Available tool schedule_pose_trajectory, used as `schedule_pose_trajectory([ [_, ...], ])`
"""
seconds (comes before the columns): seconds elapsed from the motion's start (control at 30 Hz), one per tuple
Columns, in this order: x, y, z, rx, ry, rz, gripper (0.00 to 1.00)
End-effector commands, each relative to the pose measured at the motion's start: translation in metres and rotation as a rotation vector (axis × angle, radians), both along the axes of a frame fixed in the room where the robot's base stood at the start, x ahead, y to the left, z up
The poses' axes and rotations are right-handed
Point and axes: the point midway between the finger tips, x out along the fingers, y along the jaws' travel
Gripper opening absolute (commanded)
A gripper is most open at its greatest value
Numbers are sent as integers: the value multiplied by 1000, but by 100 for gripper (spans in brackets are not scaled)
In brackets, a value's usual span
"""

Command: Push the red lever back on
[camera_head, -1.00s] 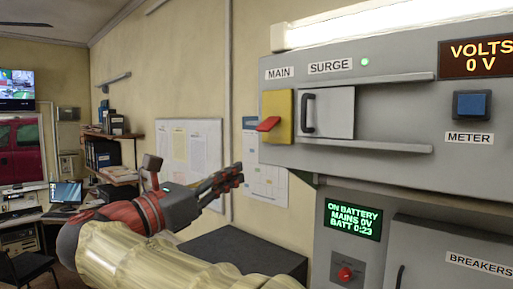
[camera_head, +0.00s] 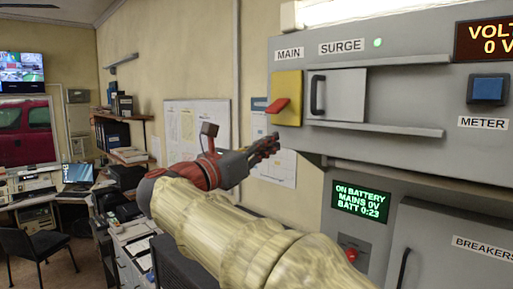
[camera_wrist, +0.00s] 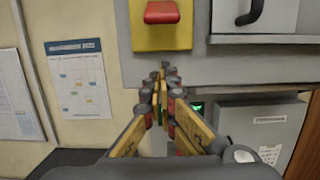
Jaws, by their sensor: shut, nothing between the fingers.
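The red lever (camera_head: 278,106) sticks out from a yellow plate (camera_head: 287,84) under the MAIN label on the grey panel. It slants down to the left in the head view. In the wrist view the lever (camera_wrist: 161,12) shows at the top centre on its yellow plate (camera_wrist: 161,38). My gripper (camera_head: 272,143) is shut and empty, a little below and left of the lever in the head view. In the wrist view its fingertips (camera_wrist: 162,72) are together, below the plate. I see a gap between fingertips and lever in both views.
A white SURGE cover (camera_head: 338,95) with a black handle sits right of the lever, with a ledge (camera_head: 385,130) beneath. A screen (camera_head: 361,202) reads ON BATTERY, MAINS 0V. A red button (camera_head: 351,254) and the BREAKERS door (camera_head: 450,240) are below.

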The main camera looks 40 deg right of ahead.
Motion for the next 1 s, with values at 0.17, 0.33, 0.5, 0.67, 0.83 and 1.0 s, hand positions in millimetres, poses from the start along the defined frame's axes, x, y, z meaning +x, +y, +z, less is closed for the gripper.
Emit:
schedule_pose_trajectory([
  [0.17,0,0,17,0,-4,2,0],
  [0.33,0,9,31,0,-2,2,0],
  [0.5,-1,12,36,0,0,-1,0],
  [0.67,-1,12,36,0,0,-1,0],
  [0.83,-1,12,36,1,-1,-1,0],
  [1.0,-1,9,39,15,0,-1,0],
])
